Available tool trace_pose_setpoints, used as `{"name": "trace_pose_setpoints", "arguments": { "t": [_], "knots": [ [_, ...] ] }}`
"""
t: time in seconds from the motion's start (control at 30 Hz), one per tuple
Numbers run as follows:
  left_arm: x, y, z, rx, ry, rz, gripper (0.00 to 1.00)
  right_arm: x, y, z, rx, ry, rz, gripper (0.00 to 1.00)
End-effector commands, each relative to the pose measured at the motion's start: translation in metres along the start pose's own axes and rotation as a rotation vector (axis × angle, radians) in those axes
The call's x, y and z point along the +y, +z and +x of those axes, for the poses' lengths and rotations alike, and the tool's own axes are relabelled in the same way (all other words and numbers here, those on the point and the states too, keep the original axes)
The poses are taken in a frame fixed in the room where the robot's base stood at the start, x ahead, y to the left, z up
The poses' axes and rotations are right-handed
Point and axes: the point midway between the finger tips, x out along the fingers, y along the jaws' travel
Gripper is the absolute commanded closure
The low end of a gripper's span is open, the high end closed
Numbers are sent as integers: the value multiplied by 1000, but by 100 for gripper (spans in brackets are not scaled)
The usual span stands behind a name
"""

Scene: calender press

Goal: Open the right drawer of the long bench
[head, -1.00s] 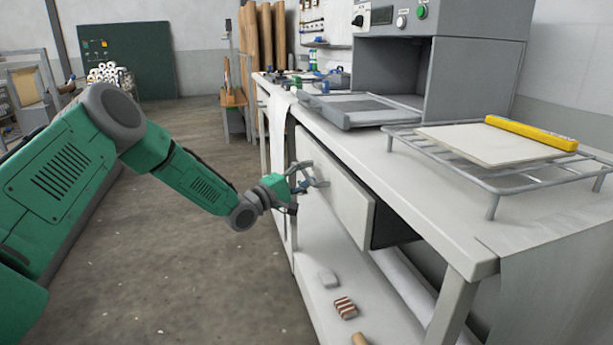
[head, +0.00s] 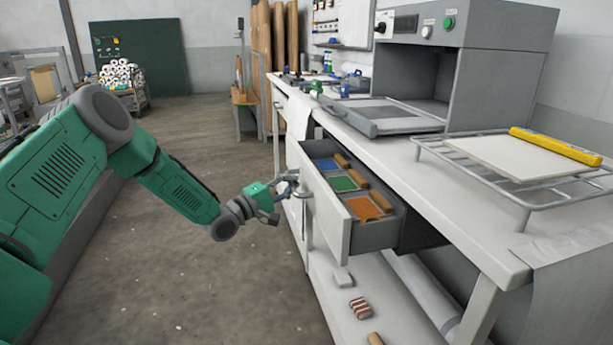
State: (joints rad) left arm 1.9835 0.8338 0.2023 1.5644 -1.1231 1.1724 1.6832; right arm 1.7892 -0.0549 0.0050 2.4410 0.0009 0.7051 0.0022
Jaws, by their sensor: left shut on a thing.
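The long white bench (head: 465,215) runs from the front right toward the back. Its right drawer (head: 322,205) stands well out from the bench front, and its inside shows. In it lie blue, green and orange flat pieces, with wooden-handled tools beside them. My left gripper (head: 291,189) is shut on the drawer's handle (head: 303,192) at the outer face of the drawer front. The fingers are small in the picture and partly overlap the handle. My right gripper is not in view.
On the bench top are a grey press (head: 500,65) and a wire rack (head: 530,205) with a pale board and a yellow bar. Small blocks (head: 361,307) lie on the lower shelf. The floor (head: 190,290) left of the drawer is clear.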

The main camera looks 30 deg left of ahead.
Motion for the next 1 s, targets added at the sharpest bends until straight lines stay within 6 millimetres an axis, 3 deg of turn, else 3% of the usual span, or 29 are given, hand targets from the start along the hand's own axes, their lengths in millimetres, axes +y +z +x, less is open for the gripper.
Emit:
{"name": "trace_pose_setpoints", "arguments": {
  "t": [0.2, 0.5, 0.7, 1.0],
  "knots": [
    [10, -20, -53, 7, -20, 0, 100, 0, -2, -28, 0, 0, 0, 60],
    [21, -47, -119, 4, -21, -3, 100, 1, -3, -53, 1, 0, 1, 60],
    [24, -58, -147, 3, -22, -4, 100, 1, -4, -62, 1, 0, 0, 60],
    [26, -64, -163, 2, -25, -4, 100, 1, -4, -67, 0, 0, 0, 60]
  ]
}}
